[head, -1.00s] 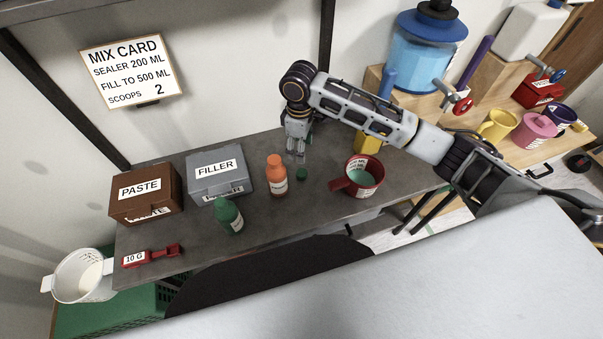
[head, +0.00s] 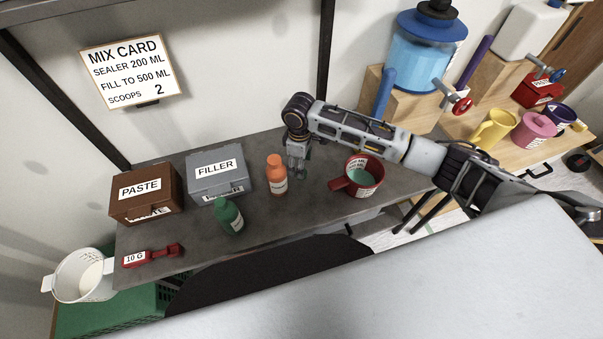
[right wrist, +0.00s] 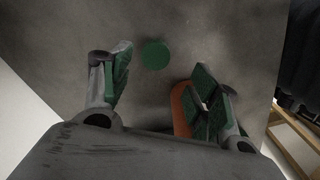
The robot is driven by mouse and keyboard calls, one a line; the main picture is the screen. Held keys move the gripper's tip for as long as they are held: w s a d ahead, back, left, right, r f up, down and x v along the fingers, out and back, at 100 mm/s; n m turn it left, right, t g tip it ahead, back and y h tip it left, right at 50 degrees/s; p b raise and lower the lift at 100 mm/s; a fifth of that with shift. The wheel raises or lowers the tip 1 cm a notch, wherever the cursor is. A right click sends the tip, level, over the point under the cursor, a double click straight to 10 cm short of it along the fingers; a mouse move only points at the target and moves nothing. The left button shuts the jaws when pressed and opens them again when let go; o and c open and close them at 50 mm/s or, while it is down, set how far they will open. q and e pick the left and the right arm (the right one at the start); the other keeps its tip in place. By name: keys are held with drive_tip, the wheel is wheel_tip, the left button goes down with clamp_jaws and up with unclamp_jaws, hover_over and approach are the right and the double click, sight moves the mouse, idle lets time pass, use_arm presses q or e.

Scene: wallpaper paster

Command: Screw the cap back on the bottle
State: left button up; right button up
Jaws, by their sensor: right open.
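A small round green cap (right wrist: 155,54) lies on the dark bench, in the right wrist view just ahead of the gap between my fingers. In the head view it is hidden by my right gripper (head: 297,163). That gripper (right wrist: 163,68) is open and empty, low over the bench, fingers pointing down. A green bottle (head: 229,217) with a white label stands upright near the bench's front edge, left of the gripper. An orange bottle (head: 277,175) stands just left of the gripper; its orange side (right wrist: 181,108) shows partly behind one finger in the wrist view. My left gripper is not in view.
A red mug (head: 364,177) with greenish contents stands right of the gripper. A grey FILLER box (head: 218,178) and brown PASTE box (head: 146,194) stand at the back left. A red scoop (head: 152,256) lies front left. The front middle of the bench is clear.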

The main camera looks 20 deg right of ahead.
drive_tip(key=shift+f, duration=0.1)
drive_tip(key=shift+w+f, duration=0.25)
drive_tip(key=shift+f, duration=0.65)
drive_tip(key=shift+w+d+f, duration=0.1)
drive_tip(key=shift+f, duration=1.5)
drive_tip(key=c, duration=0.8)
